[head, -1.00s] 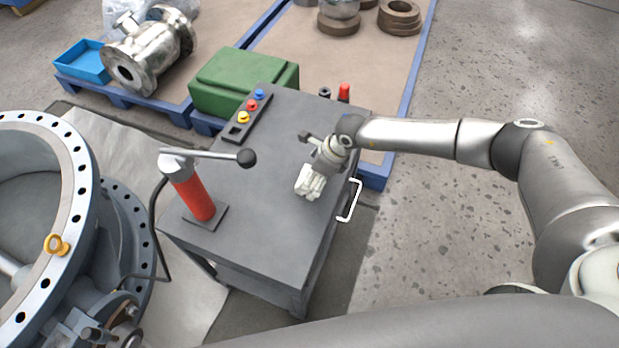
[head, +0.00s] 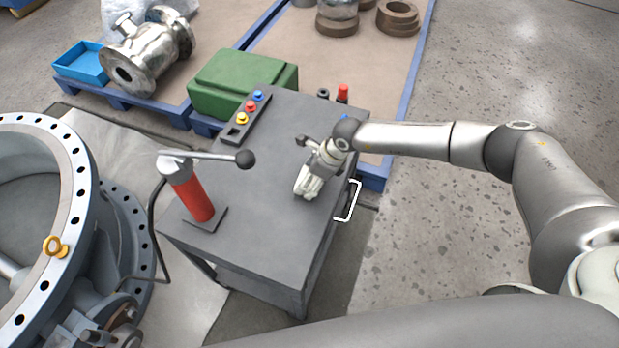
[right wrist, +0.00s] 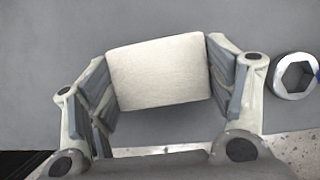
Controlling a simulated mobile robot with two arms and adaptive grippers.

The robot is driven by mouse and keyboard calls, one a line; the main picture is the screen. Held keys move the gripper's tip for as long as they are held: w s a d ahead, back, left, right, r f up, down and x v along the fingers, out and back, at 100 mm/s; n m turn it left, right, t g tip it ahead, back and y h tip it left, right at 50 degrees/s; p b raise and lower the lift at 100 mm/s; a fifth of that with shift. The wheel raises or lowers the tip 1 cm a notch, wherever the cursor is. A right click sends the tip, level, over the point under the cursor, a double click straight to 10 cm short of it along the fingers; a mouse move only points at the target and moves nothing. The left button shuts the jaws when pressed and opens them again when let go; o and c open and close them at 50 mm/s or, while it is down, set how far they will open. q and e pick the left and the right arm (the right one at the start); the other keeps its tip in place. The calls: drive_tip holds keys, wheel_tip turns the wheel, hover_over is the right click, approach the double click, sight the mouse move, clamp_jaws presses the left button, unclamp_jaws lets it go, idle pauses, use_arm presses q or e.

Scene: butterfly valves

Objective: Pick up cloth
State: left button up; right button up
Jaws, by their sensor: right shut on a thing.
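The cloth (right wrist: 160,72) shows in the right wrist view as a cream, folded, block-like pad over the grey top. My right gripper (right wrist: 163,85) has one finger against each side of it and is shut on it. In the head view my right gripper (head: 307,188) points down over the grey workbench (head: 265,175), near its right side. There the pale cloth is hard to tell from the pale fingers, and I cannot tell if it is clear of the surface. My left gripper is not in view.
A red hand pump (head: 193,190) with a long lever (head: 215,156) stands on the bench, left of my gripper. A button strip (head: 248,118) lies behind. A metal hex socket (right wrist: 293,76) sits close beside the right finger. A large flanged valve (head: 60,200) stands at left.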

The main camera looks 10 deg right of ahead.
drive_tip(key=shift+r, duration=0.15)
drive_tip(key=shift+r, duration=0.2)
wheel_tip(320, 180, up, 2)
drive_tip(key=shift+w+r+b, duration=0.1)
drive_tip(key=shift+r+b, duration=0.05)
drive_tip(key=shift+b, duration=0.15)
drive_tip(key=s+d+r, duration=0.2)
drive_tip(key=s+r, duration=0.3)
drive_tip(key=s, duration=0.1)
drive_tip(key=s+d+r+b, duration=0.1)
drive_tip(key=s+d+r, duration=0.2)
drive_tip(key=s+r, duration=0.2)
drive_tip(key=shift+s+d+b, duration=0.3)
drive_tip(key=shift+s, duration=0.7)
drive_tip(key=shift+o, duration=1.1)
drive_tip(key=shift+c, duration=1.1)
